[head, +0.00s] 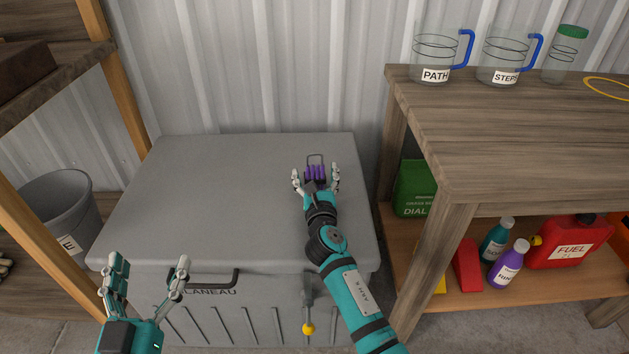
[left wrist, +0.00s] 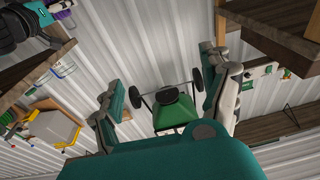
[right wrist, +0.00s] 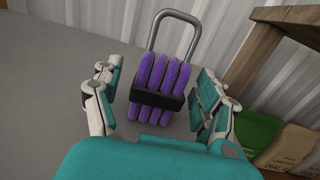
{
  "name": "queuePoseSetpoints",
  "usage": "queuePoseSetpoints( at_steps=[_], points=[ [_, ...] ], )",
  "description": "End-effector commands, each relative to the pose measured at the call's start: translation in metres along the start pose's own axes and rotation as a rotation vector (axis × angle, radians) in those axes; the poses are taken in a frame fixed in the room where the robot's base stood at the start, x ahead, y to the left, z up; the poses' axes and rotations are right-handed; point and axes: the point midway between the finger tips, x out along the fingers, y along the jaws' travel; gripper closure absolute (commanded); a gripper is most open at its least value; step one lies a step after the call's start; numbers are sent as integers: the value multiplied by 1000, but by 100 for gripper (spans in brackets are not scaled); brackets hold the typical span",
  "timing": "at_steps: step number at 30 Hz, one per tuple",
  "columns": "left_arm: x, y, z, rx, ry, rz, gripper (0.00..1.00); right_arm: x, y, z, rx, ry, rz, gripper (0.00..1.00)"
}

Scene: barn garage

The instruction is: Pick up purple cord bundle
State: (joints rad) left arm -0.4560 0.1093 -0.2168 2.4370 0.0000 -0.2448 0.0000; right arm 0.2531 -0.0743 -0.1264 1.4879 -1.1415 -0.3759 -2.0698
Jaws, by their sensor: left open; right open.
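The purple cord bundle (head: 316,172) lies on the grey chest lid (head: 215,190), towards its right side. In the right wrist view the bundle (right wrist: 158,75) shows several purple coils, a black band across them and a grey metal loop at the far end. My right gripper (head: 316,180) is open, with its fingers on either side of the bundle; in the right wrist view gaps show between fingers and coils. My left gripper (head: 148,275) is open and empty, in front of the chest at the lower left.
A wooden bench (head: 510,130) stands right of the chest, with two labelled jugs and a green-lidded jar on top. Its lower shelf holds a red fuel can (head: 572,245) and bottles. A grey bin (head: 62,205) and wooden shelving stand at left. The lid's left part is clear.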

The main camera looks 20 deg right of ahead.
Motion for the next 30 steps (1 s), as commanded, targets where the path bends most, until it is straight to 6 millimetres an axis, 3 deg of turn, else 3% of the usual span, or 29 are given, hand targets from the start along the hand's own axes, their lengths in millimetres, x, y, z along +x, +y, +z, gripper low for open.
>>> queuePoseSetpoints(
  at_steps=[11,25,30],
  points=[
    [0,1,-10,-2,57,3,20,7,1,0,-1,1,1,26],
    [0,1,-10,-1,55,2,20,7,0,0,-1,1,1,88],
    [0,1,-10,-1,55,2,20,7,0,0,-1,0,1,89]
  ],
)
